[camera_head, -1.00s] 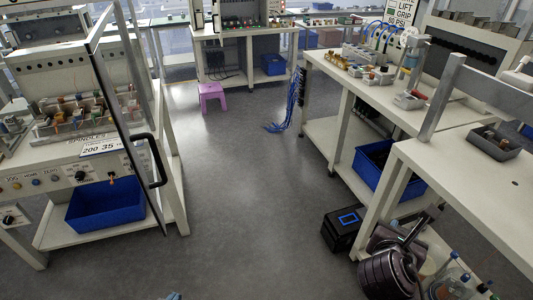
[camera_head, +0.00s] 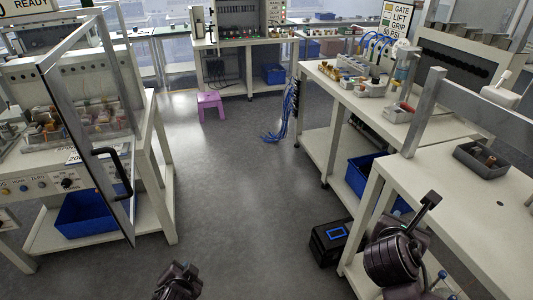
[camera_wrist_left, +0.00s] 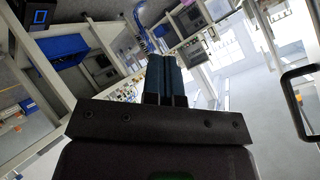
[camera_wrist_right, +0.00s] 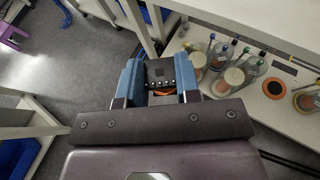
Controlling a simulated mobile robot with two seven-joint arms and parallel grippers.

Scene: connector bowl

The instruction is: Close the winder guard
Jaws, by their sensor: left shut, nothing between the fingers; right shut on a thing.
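The winder guard (camera_head: 98,125) is a clear panel in a metal and dark frame on the machine at the left. It stands swung out from the machine, with a black handle (camera_head: 124,178) on it. The handle also shows at the right edge of the left wrist view (camera_wrist_left: 291,98). My left gripper (camera_wrist_left: 165,62) has its blue fingers together and empty, apart from the handle. My left arm shows low in the head view; its fingertips cannot be made out there. My right gripper (camera_wrist_right: 157,72) is shut on a black block (camera_wrist_right: 160,70) with small light dots, far right of the guard.
A blue bin (camera_head: 85,214) sits on the machine's lower shelf. A black case (camera_head: 328,243) lies on the floor by the right bench (camera_head: 450,180). Bottles (camera_wrist_right: 250,65) and jars stand near my right gripper. A purple stool (camera_head: 210,103) stands farther back. The middle floor is clear.

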